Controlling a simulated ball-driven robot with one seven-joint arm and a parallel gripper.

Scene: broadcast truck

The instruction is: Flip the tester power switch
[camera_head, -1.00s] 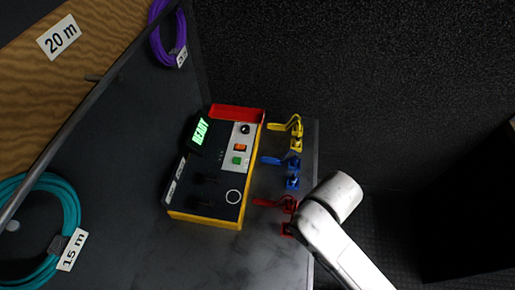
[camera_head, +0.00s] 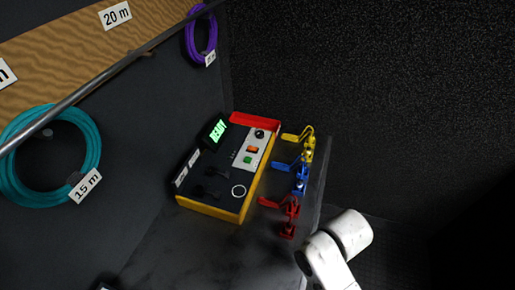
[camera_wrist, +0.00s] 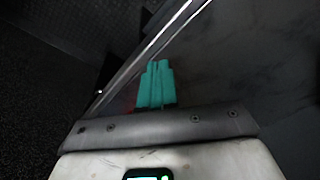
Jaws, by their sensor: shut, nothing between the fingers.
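The tester (camera_head: 215,207) is a yellow-edged box with a dark top panel, on the dark bench top in the head view. Its tilted display (camera_head: 217,130) shows READY in green. A light strip on the panel holds a black round knob (camera_head: 259,134), an orange switch (camera_head: 252,149) and a green button (camera_head: 247,160). I cannot tell for certain which is the power switch. My gripper (camera_wrist: 156,72) shows in the wrist view, its teal fingers together with nothing between them. It is near a bright metal edge. The tester is not clearly visible in the wrist view.
Yellow (camera_head: 307,145), blue (camera_head: 300,180) and red (camera_head: 289,215) clamps line the bench's right side, beside the tester. A red tray (camera_head: 256,119) is at its far end. Teal (camera_head: 92,140) and purple (camera_head: 190,40) cable coils hang on the left wall. A rail crosses the upper left.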

